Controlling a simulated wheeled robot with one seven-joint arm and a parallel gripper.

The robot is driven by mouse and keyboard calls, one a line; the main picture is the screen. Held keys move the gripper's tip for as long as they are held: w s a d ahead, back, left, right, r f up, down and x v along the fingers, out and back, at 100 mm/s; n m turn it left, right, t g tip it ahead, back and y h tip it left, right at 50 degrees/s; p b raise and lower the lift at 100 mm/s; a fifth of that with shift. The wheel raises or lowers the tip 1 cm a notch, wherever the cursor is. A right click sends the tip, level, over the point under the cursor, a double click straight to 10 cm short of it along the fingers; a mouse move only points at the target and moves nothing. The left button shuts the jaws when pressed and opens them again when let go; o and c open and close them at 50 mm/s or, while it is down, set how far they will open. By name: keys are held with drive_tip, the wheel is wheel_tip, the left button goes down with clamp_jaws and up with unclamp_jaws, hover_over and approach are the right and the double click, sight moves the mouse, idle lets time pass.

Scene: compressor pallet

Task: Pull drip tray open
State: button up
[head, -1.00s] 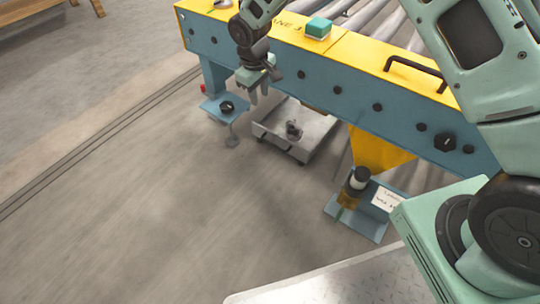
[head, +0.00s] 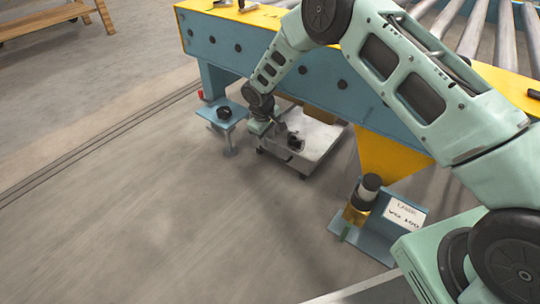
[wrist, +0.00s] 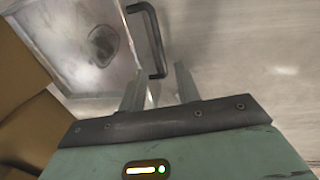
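The drip tray (head: 318,147) is a shallow grey metal tray low at the floor, partly under the blue and yellow conveyor frame. A dark object or patch lies in it; the tray also fills the upper left of the wrist view (wrist: 75,20). Its dark bar handle (wrist: 154,40) stands out from its edge in the wrist view. My gripper (wrist: 159,72) is open, with its two fingers apart and the near end of the handle showing between the fingertips. I cannot tell whether they touch it. In the head view my gripper (head: 262,128) is at the tray's left edge.
The conveyor frame (head: 295,70) runs above the tray. A blue foot plate (head: 212,112) with a black knob is just left. A blue bracket (head: 375,238) with a black-and-white cylinder and a label stands at right. Open floor (head: 150,220) lies in front.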

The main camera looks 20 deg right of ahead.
sight(271, 153)
drive_tip(key=f+b, duration=0.1)
drive_tip(key=f, duration=0.1)
drive_tip(key=f+b, duration=0.1)
drive_tip(key=f, duration=0.1)
drive_tip(key=w+d+f+b, duration=0.1)
drive_tip(key=f, duration=0.2)
drive_tip(key=shift+b, duration=0.3)
drive_tip(key=shift+s, duration=0.1)
clamp_jaws()
